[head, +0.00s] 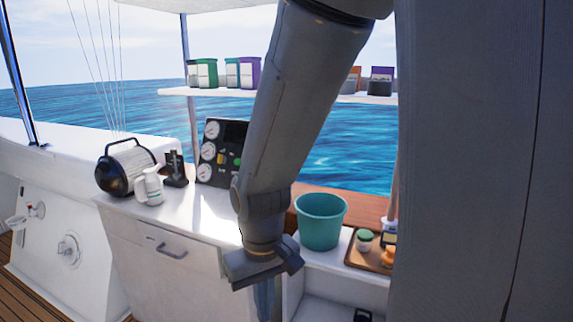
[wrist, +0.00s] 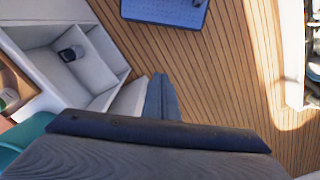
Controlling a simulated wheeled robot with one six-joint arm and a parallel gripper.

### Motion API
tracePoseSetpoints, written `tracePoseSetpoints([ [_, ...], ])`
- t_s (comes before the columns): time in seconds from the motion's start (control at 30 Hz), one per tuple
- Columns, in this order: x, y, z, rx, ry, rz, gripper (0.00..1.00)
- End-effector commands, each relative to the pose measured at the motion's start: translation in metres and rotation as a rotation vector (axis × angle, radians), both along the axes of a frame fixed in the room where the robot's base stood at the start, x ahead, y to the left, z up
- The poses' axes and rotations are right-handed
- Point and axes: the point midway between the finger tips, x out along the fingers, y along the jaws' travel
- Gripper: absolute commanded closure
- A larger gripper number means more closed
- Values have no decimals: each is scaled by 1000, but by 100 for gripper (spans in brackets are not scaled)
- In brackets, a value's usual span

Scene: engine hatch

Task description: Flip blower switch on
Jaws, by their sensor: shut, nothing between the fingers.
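A dark panel (head: 222,152) with round white gauges and small coloured controls stands at the back of the white counter, left of my arm. A green control shows on its right side and a yellow one near its middle. I cannot tell which control, if any, is the blower switch. My arm crosses in front of the panel's right side and may hide part of it. My gripper (head: 264,298) hangs down in front of the counter, well below the panel. In the wrist view my gripper (wrist: 162,95) is shut and empty, above the wooden deck (wrist: 215,80).
A black-and-white canister (head: 125,168) and white bottles (head: 150,187) stand on the counter's left. A teal bucket (head: 320,222) and a tray with jars (head: 360,259) sit right of my arm. White open compartments (wrist: 75,65) and a blue board (wrist: 165,10) show in the wrist view.

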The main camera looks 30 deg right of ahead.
Motion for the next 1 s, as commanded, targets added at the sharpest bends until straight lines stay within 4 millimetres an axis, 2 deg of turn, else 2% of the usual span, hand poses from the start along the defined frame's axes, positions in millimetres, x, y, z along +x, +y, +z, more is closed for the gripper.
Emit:
tracePoseSetpoints([
  [0.4,1,0,0,-1,0,2,100],
  [0.47,8,-2,0,-8,-5,12,100],
  [0.57,38,-11,0,-43,-23,59,100],
  [0.67,98,-30,2,-120,-60,149,100],
  [0.77,179,-57,9,-239,-109,263,100],
  [0.8,212,-69,13,-296,-127,308,100],
  [0.87,263,-87,22,-384,-159,371,100],
  [0.9,295,-100,29,-446,-178,408,100],
  [1.0,369,-127,50,-599,-222,486,100],
])
